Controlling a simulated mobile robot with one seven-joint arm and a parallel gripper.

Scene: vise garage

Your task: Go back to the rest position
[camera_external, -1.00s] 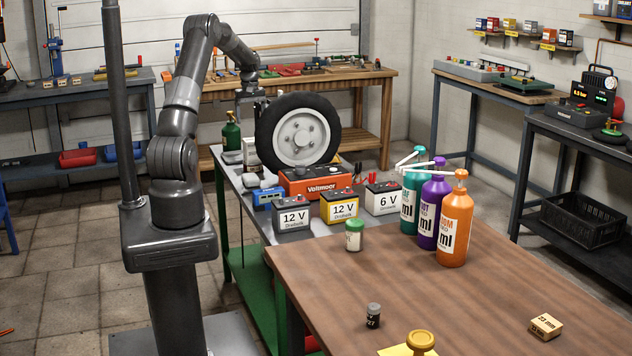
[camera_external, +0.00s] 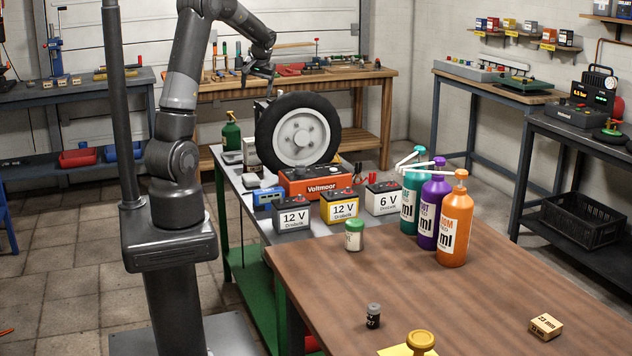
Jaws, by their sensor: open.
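My gripper (camera_external: 262,82) is at the end of my raised, bent arm. It is open and points down above the left part of the wheel (camera_external: 297,131). No object shows between its fingers, though they are small in this view. The wheel stands upright behind the red Voltmoor unit (camera_external: 312,182) on the green-framed bench. The fingertips are close to the tyre's top edge in the picture; I cannot tell the exact gap.
Several batteries (camera_external: 343,207) stand in front of the Voltmoor unit. A green spray bottle (camera_external: 231,131) stands left of the wheel. Pump bottles (camera_external: 455,230) stand on the brown table (camera_external: 400,300). A tool-covered wooden bench (camera_external: 350,86) is behind. The air above the near table is clear.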

